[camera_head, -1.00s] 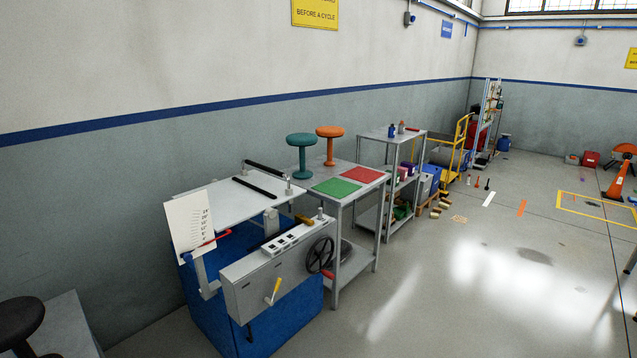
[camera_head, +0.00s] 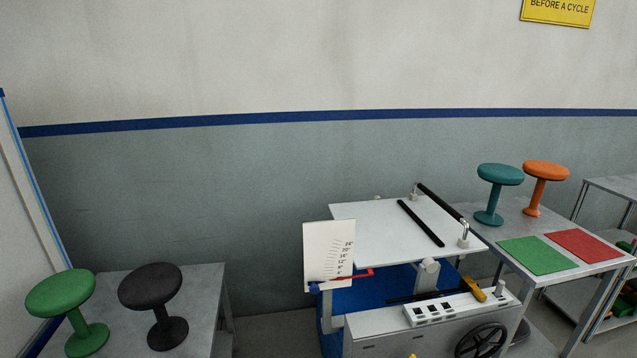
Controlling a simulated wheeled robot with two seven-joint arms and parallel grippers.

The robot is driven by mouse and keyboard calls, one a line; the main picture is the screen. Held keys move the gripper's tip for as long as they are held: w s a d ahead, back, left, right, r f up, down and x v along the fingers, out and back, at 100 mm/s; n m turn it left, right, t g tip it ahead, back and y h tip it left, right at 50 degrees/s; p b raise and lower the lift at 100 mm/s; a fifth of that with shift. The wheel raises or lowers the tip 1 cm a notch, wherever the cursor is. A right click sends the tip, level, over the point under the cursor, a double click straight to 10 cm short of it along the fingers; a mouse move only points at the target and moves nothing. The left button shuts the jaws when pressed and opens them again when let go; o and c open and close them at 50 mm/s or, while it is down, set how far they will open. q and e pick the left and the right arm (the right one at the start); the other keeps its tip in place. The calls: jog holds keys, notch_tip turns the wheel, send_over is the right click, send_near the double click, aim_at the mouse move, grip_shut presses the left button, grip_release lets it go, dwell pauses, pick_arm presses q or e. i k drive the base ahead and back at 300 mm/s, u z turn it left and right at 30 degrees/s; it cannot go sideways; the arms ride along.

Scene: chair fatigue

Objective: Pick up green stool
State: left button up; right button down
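The green stool (camera_head: 60,295) stands at the lower left of the head view, on a grey table (camera_head: 207,290) against the wall. It has a round seat, a single post and a round base, and its seat looks tilted. A black stool (camera_head: 150,288) of the same shape stands just to its right on the same table. A teal stool (camera_head: 500,175) and an orange stool (camera_head: 546,171) stand on another grey table at the right. Neither of my grippers shows in this view.
A test machine with a white plate (camera_head: 375,228), black bars, a scale card (camera_head: 328,252) and a handwheel (camera_head: 482,341) stands between the two tables. A green mat (camera_head: 538,255) and a red mat (camera_head: 584,246) lie on the right table. A gap separates the left table from the machine.

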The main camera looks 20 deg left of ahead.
aim_at(61, 293)
jog(key=u, duration=0.9)
jog(key=i, duration=0.95)
jog(key=u, duration=0.7)
